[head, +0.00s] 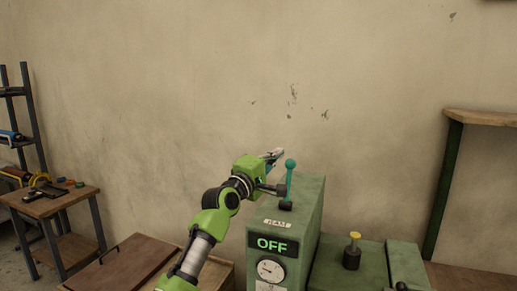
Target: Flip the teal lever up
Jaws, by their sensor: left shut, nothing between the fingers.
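The teal lever (289,181) stands near upright on top of a green machine box (312,211), with a round teal knob at its upper end and a dark base below. The box front has a lit sign (271,245) reading OFF. My left gripper (279,152) is shut and empty, just left of and beside the lever near knob height. Part of it is hidden behind my green wrist, and I cannot tell whether it touches the lever. My right gripper is out of view.
A round gauge (270,269) sits below the sign. A yellow-topped dark knob (352,251) stands on the lower green surface to the right. A small table (50,203) with tools stands far left. A plain wall is behind.

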